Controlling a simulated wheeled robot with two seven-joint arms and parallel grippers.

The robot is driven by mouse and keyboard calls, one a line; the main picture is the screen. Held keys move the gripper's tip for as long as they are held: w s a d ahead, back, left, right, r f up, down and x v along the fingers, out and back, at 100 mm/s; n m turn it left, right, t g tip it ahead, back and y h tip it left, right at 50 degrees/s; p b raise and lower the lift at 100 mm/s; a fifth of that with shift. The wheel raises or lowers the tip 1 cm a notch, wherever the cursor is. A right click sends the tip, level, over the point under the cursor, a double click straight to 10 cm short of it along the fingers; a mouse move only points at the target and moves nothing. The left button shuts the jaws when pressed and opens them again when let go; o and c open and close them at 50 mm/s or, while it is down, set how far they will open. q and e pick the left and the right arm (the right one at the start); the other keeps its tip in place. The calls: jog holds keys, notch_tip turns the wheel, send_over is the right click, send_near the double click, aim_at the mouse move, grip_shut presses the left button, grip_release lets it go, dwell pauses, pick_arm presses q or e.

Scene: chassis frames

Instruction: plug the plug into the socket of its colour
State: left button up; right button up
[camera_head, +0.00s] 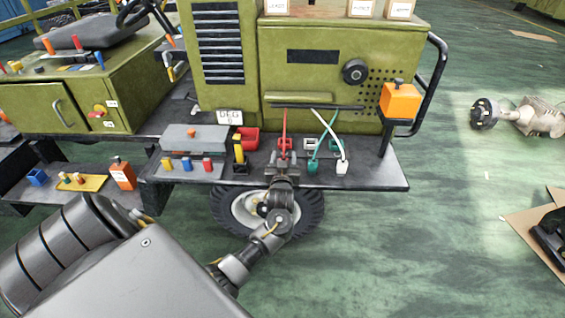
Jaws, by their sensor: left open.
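The red plug with its red cable (284,123) is at the tip of my left gripper (283,160). The gripper is open, with its fingers pointing toward the back of the shelf. The red socket (290,143) is just behind it, partly hidden; I cannot tell how far apart plug and socket are. A white socket (310,143) and a green socket (331,144) stand to its right. A green plug (313,167) and a white plug (342,167) rest on the shelf in front, with cables running up.
The dark shelf (382,176) has free room at its right end. An orange box (400,100) stands there on a post. A red bin (248,138), a yellow-handled tool (239,152) and a grey case (195,138) lie left. A wheel is below.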

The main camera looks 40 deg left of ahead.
pick_arm(q)
jog(key=b+v, duration=0.1)
jog(key=v, duration=0.9)
jog(key=shift+s+d+f, duration=0.15)
jog(key=shift+s, duration=0.2)
jog(key=shift+f, duration=0.15)
jog(key=s+d+f+m+g+h, duration=0.2)
jog(key=s+d+f+m+h, duration=0.15)
jog(key=f, duration=0.75)
jog(key=s+d+f+m+g+h, duration=0.1)
jog(key=s+d+f+m+h, duration=0.2)
jog(key=f, duration=0.9)
jog(key=s+d+f+m+g+h, duration=0.1)
jog(key=s+d+f+g, duration=0.2)
jog(key=f, duration=0.8)
jog(key=s+d+f+g+h, duration=0.1)
jog(key=s+f+g, duration=0.1)
jog(key=s+f, duration=0.4)
jog(key=s+d+f+m+g+h, duration=0.1)
jog(key=s+f, duration=0.5)
jog(key=s, duration=1.1)
jog(key=s+d+f+m+g+h, duration=0.1)
jog(key=s+f+g, duration=0.3)
jog(key=s, duration=0.8)
notch_tip(320, 180, down, 2)
jog(key=shift+s, duration=0.25)
jog(key=shift+o, duration=0.5)
jog(key=shift+s, duration=0.2)
